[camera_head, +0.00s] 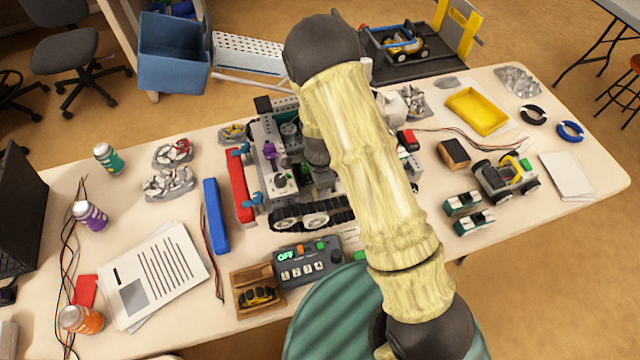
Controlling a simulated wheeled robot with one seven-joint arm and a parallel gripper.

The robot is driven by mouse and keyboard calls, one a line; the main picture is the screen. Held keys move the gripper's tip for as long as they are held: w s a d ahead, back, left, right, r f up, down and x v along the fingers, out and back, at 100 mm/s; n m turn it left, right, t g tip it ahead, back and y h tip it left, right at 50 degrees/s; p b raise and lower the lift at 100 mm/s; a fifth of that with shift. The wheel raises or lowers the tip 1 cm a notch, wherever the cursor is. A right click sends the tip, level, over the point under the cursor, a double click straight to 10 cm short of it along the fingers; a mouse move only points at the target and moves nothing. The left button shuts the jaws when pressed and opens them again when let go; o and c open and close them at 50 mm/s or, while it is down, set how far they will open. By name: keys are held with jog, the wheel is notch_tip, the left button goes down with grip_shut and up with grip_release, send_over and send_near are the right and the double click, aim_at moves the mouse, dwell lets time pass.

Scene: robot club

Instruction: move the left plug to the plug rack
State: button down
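I cannot pick out the left plug or the plug rack with certainty. Two small blue pieces, an upper one (239,149) and a lower one (252,199), sit by an upright red bar (239,184) on the left side of a grey tracked robot (285,180). Two teal-and-grey blocks, one (462,203) behind the other (474,223), lie right of my arm. My yellow-sleeved arm crosses the middle of the picture and covers part of the tracked robot. My gripper does not show.
A control box (308,264) reading OFF and a wooden tray (262,304) stand at the front edge. A wheeled model (505,175) and yellow tray (477,111) are right. Cables cross the table.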

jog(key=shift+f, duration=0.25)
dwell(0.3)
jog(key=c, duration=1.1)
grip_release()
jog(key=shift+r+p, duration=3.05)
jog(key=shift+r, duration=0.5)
